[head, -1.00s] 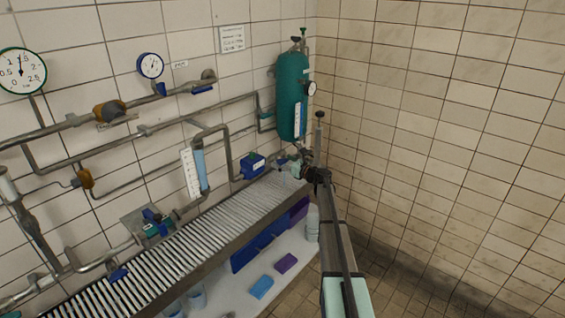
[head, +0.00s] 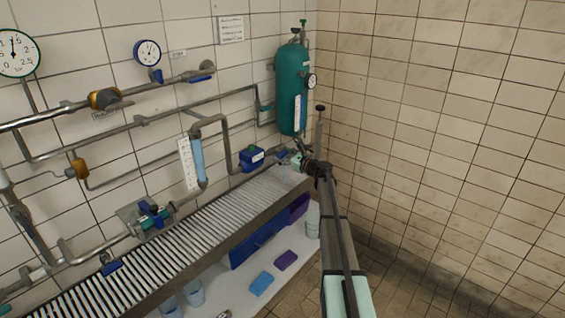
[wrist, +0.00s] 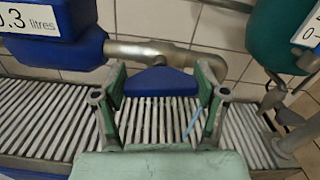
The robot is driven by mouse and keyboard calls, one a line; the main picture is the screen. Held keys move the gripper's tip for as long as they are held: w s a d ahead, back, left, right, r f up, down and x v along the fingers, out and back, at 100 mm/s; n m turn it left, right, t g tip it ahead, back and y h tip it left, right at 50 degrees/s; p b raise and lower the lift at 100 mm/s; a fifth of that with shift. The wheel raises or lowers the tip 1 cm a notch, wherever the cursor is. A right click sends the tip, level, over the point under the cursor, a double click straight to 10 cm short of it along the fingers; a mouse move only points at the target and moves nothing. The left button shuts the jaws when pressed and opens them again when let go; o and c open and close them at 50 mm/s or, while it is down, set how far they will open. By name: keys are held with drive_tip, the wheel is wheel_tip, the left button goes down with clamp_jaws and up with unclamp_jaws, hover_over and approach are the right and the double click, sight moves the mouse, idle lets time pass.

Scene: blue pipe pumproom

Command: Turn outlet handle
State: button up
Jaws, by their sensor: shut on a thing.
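The blue outlet handle (wrist: 160,80) sits below a metal elbow pipe (wrist: 150,50) in the wrist view. My gripper (wrist: 163,72) has one green-padded finger at each side of the handle and is shut on it. In the head view, the handle (head: 282,154) is a small blue shape at the far end of the slatted drain. My gripper (head: 298,160) is there too, partly hidden by my own wrist.
The teal tank (head: 291,90) with a gauge hangs above my gripper. A blue meter box (head: 251,158) is to the left on the pipe. The slatted drain (head: 190,235) runs below. A tiled wall (head: 440,130) closes the right side.

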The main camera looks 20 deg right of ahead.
drive_tip(key=n+b, duration=0.2)
drive_tip(key=shift+a+f+b, duration=0.1)
drive_tip(key=shift+f+b, duration=0.1)
drive_tip(key=shift+b, duration=0.2)
drive_tip(key=shift+r+n+b, duration=0.15)
drive_tip(key=shift+n+b, duration=0.35)
drive_tip(key=shift+b, duration=0.1)
drive_tip(key=shift+r, duration=0.1)
drive_tip(key=o, duration=1.2)
drive_tip(key=shift+w, duration=0.1)
drive_tip(key=shift+c, duration=0.2)
drive_tip(key=v, duration=1.2)
drive_tip(key=shift+a, duration=0.1)
idle(0.7)
